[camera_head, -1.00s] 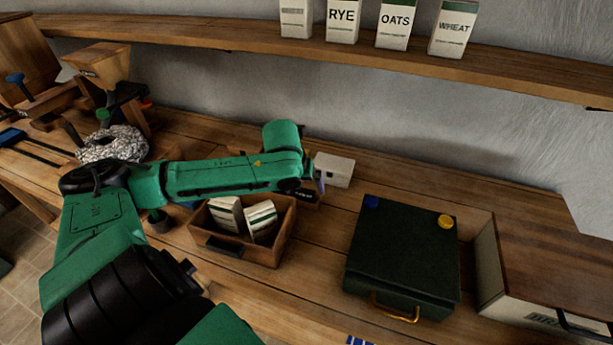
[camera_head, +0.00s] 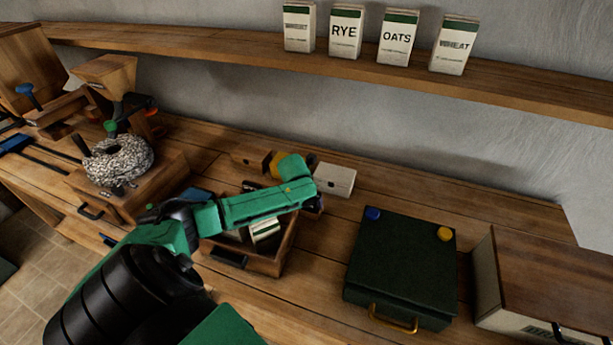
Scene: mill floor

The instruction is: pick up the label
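I cannot make out a loose label for certain. My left arm comes in from the lower left and reaches over the wooden tray. My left gripper (camera_head: 314,204) is at the arm's far end, just past the tray's back right corner and in front of a small white box (camera_head: 334,180). Its fingers are mostly hidden by the wrist, so I cannot tell whether they are open or holding anything. The wooden tray (camera_head: 268,265) holds white packets with green bands (camera_head: 265,232), partly covered by my forearm. My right gripper is not in view.
A dark green case (camera_head: 400,262) with a brass handle stands right of the tray, beside a wood-topped box (camera_head: 555,265). A grain mill (camera_head: 118,160) stands at the left. A shelf (camera_head: 400,75) holds several grain packets. Bench between tray and case is clear.

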